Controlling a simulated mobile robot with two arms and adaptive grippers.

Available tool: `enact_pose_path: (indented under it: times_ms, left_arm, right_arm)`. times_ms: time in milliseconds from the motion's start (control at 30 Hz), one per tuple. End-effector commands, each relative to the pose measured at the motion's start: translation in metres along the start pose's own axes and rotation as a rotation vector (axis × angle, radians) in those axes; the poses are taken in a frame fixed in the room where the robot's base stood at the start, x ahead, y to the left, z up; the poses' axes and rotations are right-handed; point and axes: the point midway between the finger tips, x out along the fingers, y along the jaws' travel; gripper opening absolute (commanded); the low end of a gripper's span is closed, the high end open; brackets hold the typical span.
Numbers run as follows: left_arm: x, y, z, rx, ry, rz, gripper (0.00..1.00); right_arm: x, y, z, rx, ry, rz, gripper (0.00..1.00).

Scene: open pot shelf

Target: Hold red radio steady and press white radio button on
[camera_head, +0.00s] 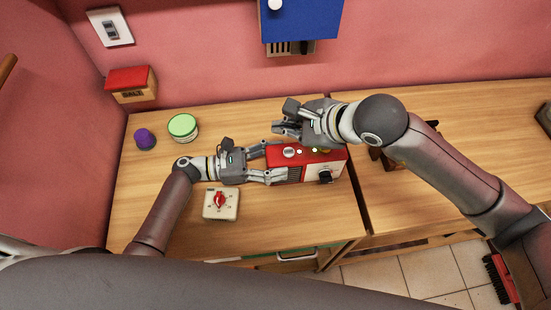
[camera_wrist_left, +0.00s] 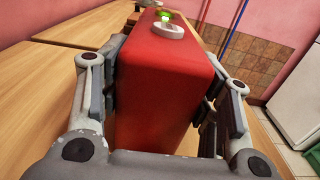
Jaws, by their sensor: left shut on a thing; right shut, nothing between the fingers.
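The red radio (camera_head: 334,157) stands on the wooden counter, with a dark knob on its front and a pale round part on top. My left gripper (camera_head: 268,165) is shut on the radio's left end, one finger on each side. In the left wrist view the red radio (camera_wrist_left: 165,85) fills the space between the fingers of my left gripper (camera_wrist_left: 165,95). My right gripper (camera_head: 276,128) is shut and empty, behind and above the radio. Its contact with the radio cannot be told.
A white timer with a red dial (camera_head: 220,203) lies in front of my left gripper. A green-lidded jar (camera_head: 183,127) and a purple item (camera_head: 145,139) stand at the back left. A salt box (camera_head: 131,84) and a blue cabinet (camera_head: 302,20) hang on the wall. The counter front is mostly clear.

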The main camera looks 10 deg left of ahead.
Motion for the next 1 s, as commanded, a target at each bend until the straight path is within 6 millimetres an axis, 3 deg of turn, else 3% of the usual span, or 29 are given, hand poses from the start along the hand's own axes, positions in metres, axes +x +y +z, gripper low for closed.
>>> enact_pose_path:
  times_ms: [100,133,300,667,1000]
  left_arm:
    - [0.0,0.0,0.0,-0.001,0.0,-0.001,0.09]
    - [0.0,0.0,0.0,-0.001,0.0,-0.001,0.59]
    - [0.0,0.0,0.0,-0.001,0.0,-0.001,0.81]
    - [-0.002,0.0,0.0,0.0,0.001,0.0,0.82]
    - [-0.051,0.0,-0.001,-0.001,0.003,0.001,0.82]
  right_arm:
    - [0.0,0.0,0.0,0.0,0.0,0.0,0.0]
    - [0.0,0.0,0.0,0.0,0.0,0.0,0.0]
    - [0.0,0.0,0.0,0.0,0.0,0.0,0.0]
    - [0.0,0.0,0.0,0.001,0.0,0.0,0.0]
    - [0.0,0.0,0.0,0.001,0.0,0.0,0.0]
